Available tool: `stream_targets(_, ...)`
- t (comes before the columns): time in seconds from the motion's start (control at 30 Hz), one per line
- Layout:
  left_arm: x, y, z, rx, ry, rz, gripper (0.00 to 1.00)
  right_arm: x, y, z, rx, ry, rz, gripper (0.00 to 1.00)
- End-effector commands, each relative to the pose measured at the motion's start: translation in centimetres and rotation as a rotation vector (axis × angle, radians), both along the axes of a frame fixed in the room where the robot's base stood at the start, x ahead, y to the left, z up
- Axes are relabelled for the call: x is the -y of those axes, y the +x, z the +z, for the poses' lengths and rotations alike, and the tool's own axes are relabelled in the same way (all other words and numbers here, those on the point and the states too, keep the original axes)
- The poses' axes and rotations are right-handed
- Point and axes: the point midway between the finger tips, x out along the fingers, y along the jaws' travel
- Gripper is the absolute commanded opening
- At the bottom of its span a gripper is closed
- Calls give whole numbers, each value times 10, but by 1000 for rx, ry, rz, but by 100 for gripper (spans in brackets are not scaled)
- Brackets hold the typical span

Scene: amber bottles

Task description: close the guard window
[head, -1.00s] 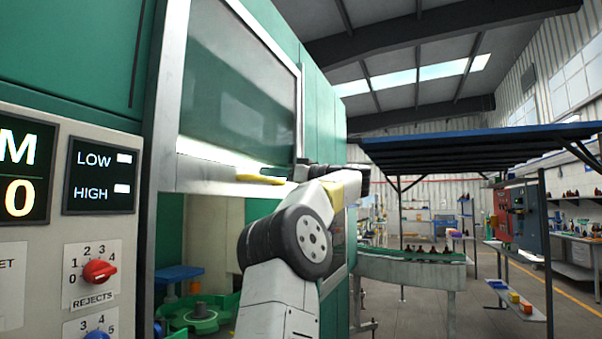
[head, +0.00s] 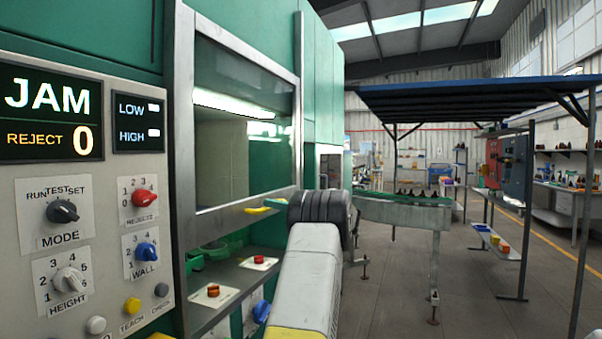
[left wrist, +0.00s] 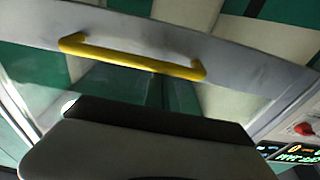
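The guard window (head: 245,202) is a clear pane in a grey metal frame on the green machine. Its bottom rail hangs partway down, with an open gap below it. A yellow handle (head: 265,207) sits on that rail; it also shows whole in the left wrist view (left wrist: 130,57), with nothing closed around it. My left arm rises from the bottom of the head view, and its dark wrist covers the handle's right end. My left gripper (left wrist: 155,125) shows as a dark and grey shape below the handle in the left wrist view; its finger opening is hidden. My right gripper is out of view.
A control panel (head: 85,215) with knobs and a JAM display stands at left. Through the gap a ledge (head: 235,283) with red buttons shows. A conveyor (head: 400,212) carrying dark bottles runs out at right, beside open floor.

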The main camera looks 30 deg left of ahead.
Motion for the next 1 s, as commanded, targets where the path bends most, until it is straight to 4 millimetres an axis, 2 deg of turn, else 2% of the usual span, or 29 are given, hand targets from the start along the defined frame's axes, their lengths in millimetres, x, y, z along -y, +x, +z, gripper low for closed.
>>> stream_targets(0.03, 1, 1, -22, -11, -3, -1, 0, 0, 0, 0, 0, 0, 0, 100)
stream_targets(0.2, 1, 1, -83, -10, -2, -2, 0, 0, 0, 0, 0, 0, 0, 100)
stream_targets(0.5, 1, 1, -176, -7, -2, -2, 0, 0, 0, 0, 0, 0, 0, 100)
stream_targets(0.7, 0, 0, -216, -4, -2, -1, 0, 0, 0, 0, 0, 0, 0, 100)
stream_targets(0.8, 0, 0, -228, -3, -1, -2, 0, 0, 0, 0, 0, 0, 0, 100)
stream_targets(1.0, 0, 0, -240, -1, -3, -2, 0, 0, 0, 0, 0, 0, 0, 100)
